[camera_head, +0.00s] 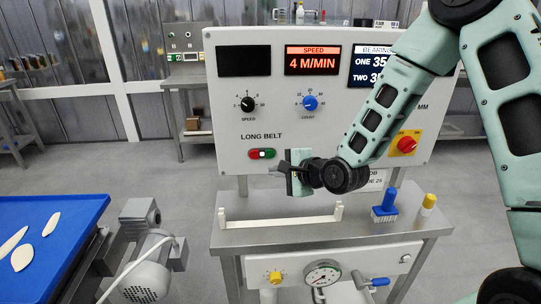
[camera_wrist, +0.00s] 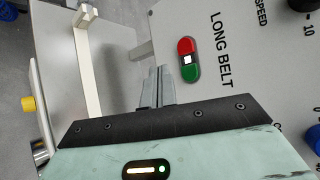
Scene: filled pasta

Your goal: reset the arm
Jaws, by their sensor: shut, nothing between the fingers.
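My gripper (camera_head: 283,168) is in front of the control panel (camera_head: 230,115), just below and right of the red and green LONG BELT button (camera_head: 262,154). In the wrist view its two fingers (camera_wrist: 157,85) are together and empty, beside the same button (camera_wrist: 188,60). I cannot tell whether the fingertips touch the panel. My arm reaches in from the upper right and hides part of the panel's right side. The speed display reads 4 M/MIN.
Below stands a steel table (camera_head: 230,241) with a white bracket bar (camera_head: 280,221), a blue brush (camera_head: 385,205) and a yellow-capped bottle (camera_head: 427,206). A blue belt (camera_head: 75,210) with pale flat pieces and a grey motor (camera_head: 150,268) are at left. A red knob (camera_head: 407,145) sits right of my forearm.

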